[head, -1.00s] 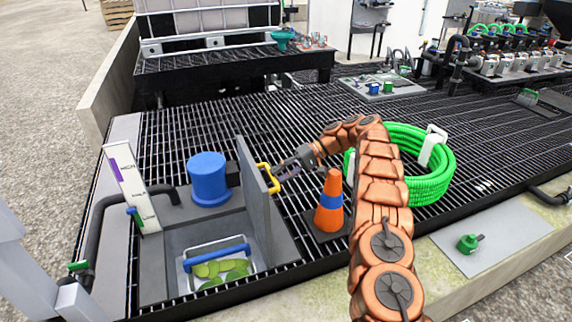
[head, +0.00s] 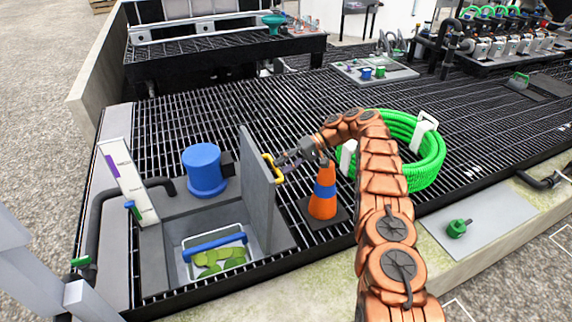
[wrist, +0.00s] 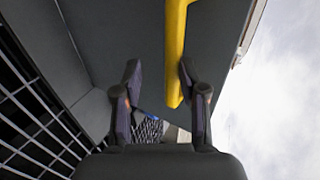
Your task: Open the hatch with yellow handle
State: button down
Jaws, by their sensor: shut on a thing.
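The grey hatch (head: 256,185) stands upright on the right side of an open pit. Its yellow handle (head: 272,168) is on the face turned to the right, towards my gripper (head: 283,163). In the wrist view the hatch panel (wrist: 120,35) fills the upper middle and the yellow handle (wrist: 175,50) runs down between the two fingers of my gripper (wrist: 158,75). The fingers are closed in around the handle's lower end, with some space showing beside it. In the pit is a basket with a blue bar (head: 214,243) and green items.
A blue cylinder (head: 204,170) stands behind the pit. An orange cone (head: 322,195) with a blue band stands close under my arm. A green hose coil (head: 425,165) lies to the right. Open grating (head: 200,115) lies behind the hatch.

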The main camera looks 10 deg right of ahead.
jog(key=shift+s+a+f, duration=0.1)
jog(key=shift+s+f, duration=0.05)
jog(key=shift+f, duration=0.8)
jog(key=c, duration=1)
grip_release()
jog(key=shift+w+f, duration=0.1)
jog(key=shift+w, duration=0.1)
jog(key=shift+r, duration=0.25)
jog(key=shift+c, duration=0.8)
jog(key=shift+r, duration=0.1)
